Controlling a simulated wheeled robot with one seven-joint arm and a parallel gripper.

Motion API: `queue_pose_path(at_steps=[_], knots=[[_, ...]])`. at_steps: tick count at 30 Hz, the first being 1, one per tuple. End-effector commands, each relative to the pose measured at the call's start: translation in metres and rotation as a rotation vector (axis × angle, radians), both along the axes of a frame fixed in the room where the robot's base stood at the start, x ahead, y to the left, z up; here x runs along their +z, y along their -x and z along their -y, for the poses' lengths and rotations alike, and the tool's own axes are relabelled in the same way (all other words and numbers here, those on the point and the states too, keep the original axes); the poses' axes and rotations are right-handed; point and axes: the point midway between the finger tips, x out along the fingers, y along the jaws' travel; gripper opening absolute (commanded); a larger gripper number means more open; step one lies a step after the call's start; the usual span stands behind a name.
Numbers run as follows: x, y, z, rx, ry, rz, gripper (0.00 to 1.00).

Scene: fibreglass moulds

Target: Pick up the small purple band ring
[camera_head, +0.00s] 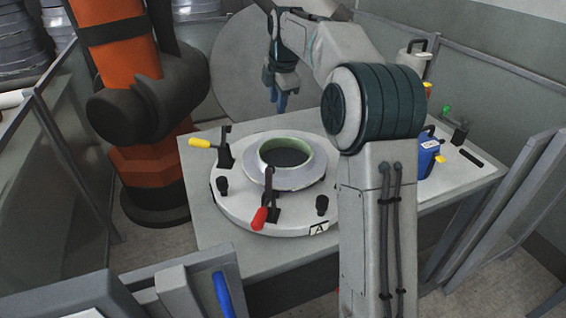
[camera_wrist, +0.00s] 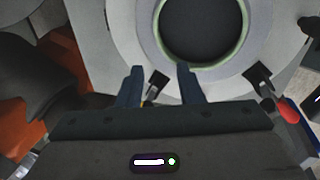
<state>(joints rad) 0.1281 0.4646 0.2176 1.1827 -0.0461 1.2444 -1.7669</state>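I cannot make out a small purple band ring in either view. My gripper (camera_head: 277,98) hangs above the far side of the round mould fixture (camera_head: 228,197) in the head view. The fixture has a raised, green-lined collar (camera_head: 312,165). Parts of the table are hidden behind my arm.
Toggle clamps with a yellow handle (camera_head: 203,143) and a red handle (camera_head: 259,219) stick up around the fixture. A blue container (camera_head: 427,155) stands on the table (camera_head: 212,232) at right. An orange robot arm (camera_head: 150,170) stands at left. Metal-framed panels flank the table.

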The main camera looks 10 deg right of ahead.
Motion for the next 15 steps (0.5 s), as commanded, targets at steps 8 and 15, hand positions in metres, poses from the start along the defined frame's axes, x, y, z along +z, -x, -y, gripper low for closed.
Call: queue_pose_path(at_steps=[8,15], knots=[[-0.028,-0.002,-0.001,0.001,0.0,-0.002,0.33],[-0.072,-0.013,-0.005,0.002,0.0,-0.005,0.33]])
